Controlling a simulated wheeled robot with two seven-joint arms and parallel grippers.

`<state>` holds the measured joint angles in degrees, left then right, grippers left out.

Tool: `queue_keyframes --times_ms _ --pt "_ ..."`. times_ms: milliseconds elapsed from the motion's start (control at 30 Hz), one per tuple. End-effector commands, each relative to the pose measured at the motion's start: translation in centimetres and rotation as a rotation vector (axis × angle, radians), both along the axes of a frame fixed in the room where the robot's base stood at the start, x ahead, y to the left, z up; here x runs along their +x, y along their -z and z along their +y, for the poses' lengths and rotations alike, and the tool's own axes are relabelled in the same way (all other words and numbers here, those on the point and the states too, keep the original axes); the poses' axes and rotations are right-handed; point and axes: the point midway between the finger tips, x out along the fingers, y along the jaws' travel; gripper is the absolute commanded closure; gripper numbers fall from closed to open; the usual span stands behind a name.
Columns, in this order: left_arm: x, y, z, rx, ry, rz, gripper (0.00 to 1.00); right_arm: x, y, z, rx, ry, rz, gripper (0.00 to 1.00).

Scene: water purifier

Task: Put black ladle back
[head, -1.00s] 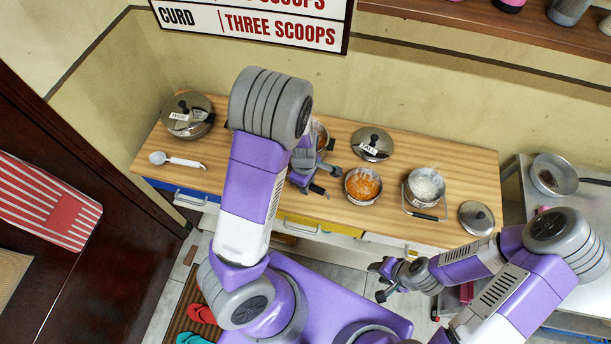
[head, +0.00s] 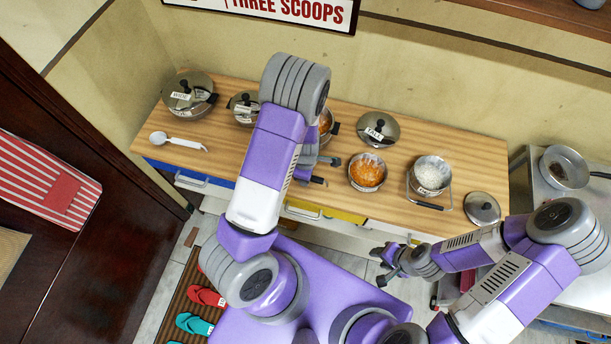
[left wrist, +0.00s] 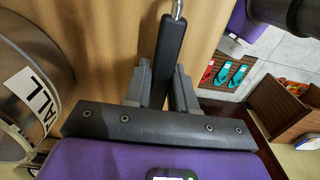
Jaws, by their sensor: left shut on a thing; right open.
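The black ladle (left wrist: 168,58) shows in the left wrist view as a black handle with a metal shaft at the top of the picture. My left gripper (left wrist: 164,90) is shut on that handle. In the head view my left gripper (head: 324,170) is above the counter, partly hidden behind my arm, and the ladle cannot be made out clearly there. My right gripper (head: 383,266) is open and empty in front of the counter's front edge.
On the wooden counter (head: 440,222) are a lidded pot (head: 188,97), a white ladle (head: 178,141), a bowl of orange food (head: 367,171), a pot of white food (head: 431,173) and loose lids (head: 380,130). A metal pan (head: 565,166) is at right.

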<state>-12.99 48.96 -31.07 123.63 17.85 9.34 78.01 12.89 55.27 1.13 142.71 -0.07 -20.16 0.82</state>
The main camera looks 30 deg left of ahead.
Motion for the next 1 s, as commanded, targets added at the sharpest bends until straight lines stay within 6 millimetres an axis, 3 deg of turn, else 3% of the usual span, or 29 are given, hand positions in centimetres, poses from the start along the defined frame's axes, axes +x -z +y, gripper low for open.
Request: queue_keyframes --times_ms 300,333,500,833,1000 --pt "0.1 0.3 0.0 -0.001 0.001 -0.002 1.00 0.0 0.2 0.0 0.000 0.000 -0.001 0.57" --pt "0.1 0.3 0.0 -0.001 0.001 -0.002 0.73 0.0 0.3 0.0 0.000 0.000 -0.001 0.57" --pt "0.1 0.2 0.0 -0.001 0.001 -0.002 0.49 0.0 0.2 0.0 0.000 0.000 0.000 0.57" --pt "0.1 -0.2 0.0 -0.001 0.001 -0.002 0.49 0.0 -0.1 0.0 0.000 0.000 0.000 0.57" --pt "0.2 -2.6 -0.1 0.000 0.003 -0.006 0.49 0.0 -0.8 0.0 0.000 0.000 0.000 0.57"
